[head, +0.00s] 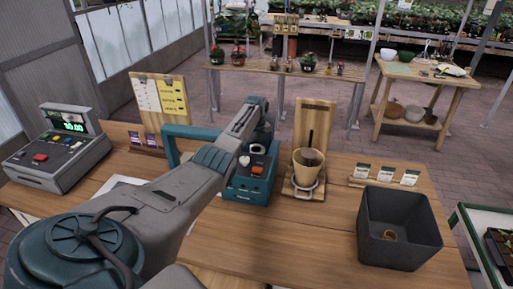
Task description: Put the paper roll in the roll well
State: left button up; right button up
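A teal machine with an orange-red button (258,170) stands on the wooden counter, partly hidden behind my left arm. A dark opening in its top, apparently the roll well (262,150), lies under the end of that arm. A small white piece (244,160) shows at the opening, and I cannot tell whether it is the paper roll. My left gripper (263,139) points down just above the machine. Its fingers are too small and hidden to read. My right gripper is not in view.
A dark bin (372,243) with a small brown ring (390,236) inside stands at the right. A pot on a wooden stand (308,175) is close right of the machine. A grey register (50,160) stands left. Counter between stand and bin is clear.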

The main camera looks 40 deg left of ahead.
pick_arm(q)
jog(key=shift+f, duration=0.25)
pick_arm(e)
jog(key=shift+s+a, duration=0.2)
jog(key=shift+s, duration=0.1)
pick_arm(q)
jog(key=shift+f, duration=0.15)
jog(key=o, duration=0.7)
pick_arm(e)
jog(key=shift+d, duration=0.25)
